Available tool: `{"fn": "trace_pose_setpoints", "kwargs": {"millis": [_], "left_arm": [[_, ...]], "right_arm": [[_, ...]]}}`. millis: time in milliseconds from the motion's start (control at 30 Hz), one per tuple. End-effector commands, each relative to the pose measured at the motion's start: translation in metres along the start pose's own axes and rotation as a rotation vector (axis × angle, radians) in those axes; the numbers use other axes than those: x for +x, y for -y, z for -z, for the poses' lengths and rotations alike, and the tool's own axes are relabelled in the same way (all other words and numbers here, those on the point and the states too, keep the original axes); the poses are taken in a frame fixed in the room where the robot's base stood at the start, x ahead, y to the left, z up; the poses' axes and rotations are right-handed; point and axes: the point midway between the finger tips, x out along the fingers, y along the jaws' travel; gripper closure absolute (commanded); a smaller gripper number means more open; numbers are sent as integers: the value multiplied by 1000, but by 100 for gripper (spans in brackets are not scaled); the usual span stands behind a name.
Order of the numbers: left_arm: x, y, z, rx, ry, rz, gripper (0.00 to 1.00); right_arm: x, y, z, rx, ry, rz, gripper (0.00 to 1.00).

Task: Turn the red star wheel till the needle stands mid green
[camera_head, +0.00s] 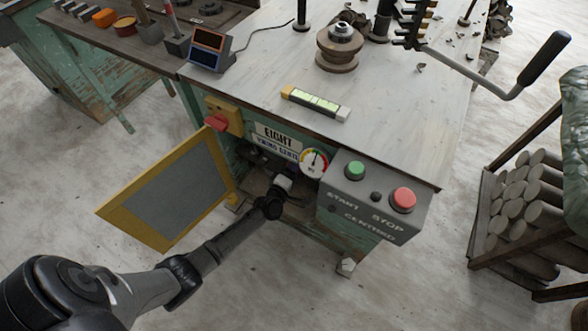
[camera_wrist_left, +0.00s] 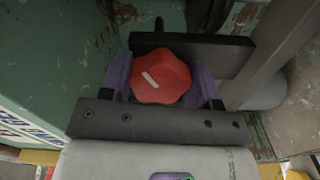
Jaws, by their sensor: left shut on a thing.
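The red star wheel (camera_wrist_left: 160,77) shows in the left wrist view, with a short white mark on its face. My left gripper (camera_wrist_left: 163,85) is shut on it, with a purple finger at each side of the wheel. In the head view my left gripper (camera_head: 284,184) reaches into the open front of the green machine, and the wheel is hidden there. The round gauge (camera_head: 314,163) sits just right of the gripper, with coloured bands and a dark needle. The needle looks near upright, but its exact place on the bands is too small to tell. My right gripper is out of view.
A yellow-framed door (camera_head: 170,190) stands open left of my arm. A grey box (camera_head: 375,195) with green and red buttons juts out right of the gauge. A yellow box with a red knob (camera_head: 216,122) is above the door. A spirit level (camera_head: 315,103) lies on the tabletop.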

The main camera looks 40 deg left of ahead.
Motion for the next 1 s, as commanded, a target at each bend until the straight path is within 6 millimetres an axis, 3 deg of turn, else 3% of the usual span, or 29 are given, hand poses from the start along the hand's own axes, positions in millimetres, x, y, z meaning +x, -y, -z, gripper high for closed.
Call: {"fn": "trace_pose_setpoints", "kwargs": {"millis": [400, 433, 667, 1000], "left_arm": [[0, 0, 0, -6, 0, 0, 68], [0, 0, 0, -6, 0, 0, 43], [0, 0, 0, -6, 0, 0, 21], [-4, -1, 0, -5, 0, 1, 19]], "right_arm": [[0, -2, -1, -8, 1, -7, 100], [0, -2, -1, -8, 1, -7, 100], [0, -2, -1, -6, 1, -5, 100], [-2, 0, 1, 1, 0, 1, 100]]}}
